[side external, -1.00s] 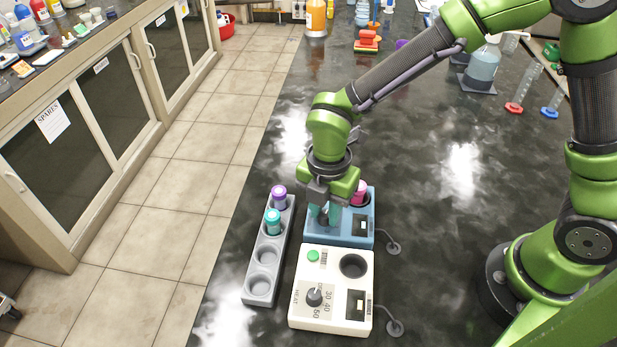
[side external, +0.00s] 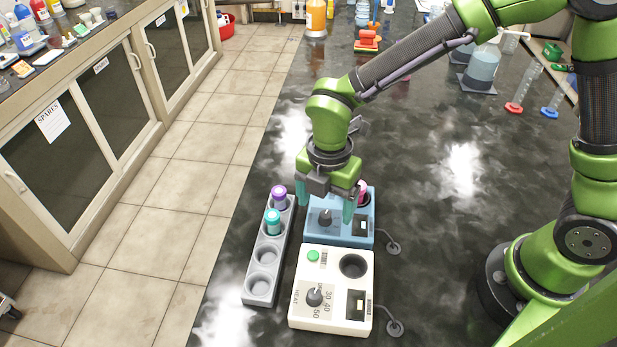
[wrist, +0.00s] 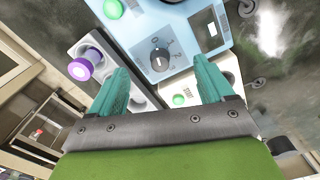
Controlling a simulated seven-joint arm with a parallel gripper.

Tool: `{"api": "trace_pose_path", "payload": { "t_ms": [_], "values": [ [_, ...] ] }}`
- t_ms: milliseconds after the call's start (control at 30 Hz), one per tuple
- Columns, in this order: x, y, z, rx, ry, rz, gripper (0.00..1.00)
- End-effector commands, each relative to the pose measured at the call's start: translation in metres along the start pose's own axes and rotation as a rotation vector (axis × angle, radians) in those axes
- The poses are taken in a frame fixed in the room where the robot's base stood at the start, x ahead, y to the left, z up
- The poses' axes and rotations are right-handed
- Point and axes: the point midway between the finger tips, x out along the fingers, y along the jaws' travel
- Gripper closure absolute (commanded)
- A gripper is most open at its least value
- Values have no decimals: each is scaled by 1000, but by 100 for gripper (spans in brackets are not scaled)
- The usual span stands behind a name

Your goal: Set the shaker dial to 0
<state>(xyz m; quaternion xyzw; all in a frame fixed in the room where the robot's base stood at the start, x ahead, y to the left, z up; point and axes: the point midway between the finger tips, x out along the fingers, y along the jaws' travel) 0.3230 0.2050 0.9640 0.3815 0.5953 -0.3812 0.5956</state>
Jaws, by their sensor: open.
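The shaker is the blue box (side external: 345,232) behind the cream box. Its dark round dial (side external: 325,217) is on the left part of its top. In the wrist view the dial (wrist: 160,60) sits between my fingertips, with a 0 and a 2 printed by it. The knob has a pale pointer mark, but I cannot tell exactly which number it points at. My gripper (side external: 327,190) is open and empty above the dial, its teal fingers spread wide and apart from the knob. The fingers also show in the wrist view (wrist: 163,72).
A cream heater box (side external: 333,262) with its own dial stands in front. A grey rack (side external: 259,298) at left holds a purple-capped vial (side external: 279,194) and a teal-capped one (side external: 273,220). A pink vial sits in the shaker's well. The bench to the right is mostly clear.

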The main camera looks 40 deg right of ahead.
Motion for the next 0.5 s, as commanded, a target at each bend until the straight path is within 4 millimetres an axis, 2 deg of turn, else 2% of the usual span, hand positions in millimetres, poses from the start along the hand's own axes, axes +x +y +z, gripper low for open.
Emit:
{"api": "trace_pose_path", "payload": {
  "t_ms": [500],
  "values": [
    [-42,0,0,0,0,1,19]
  ]
}}
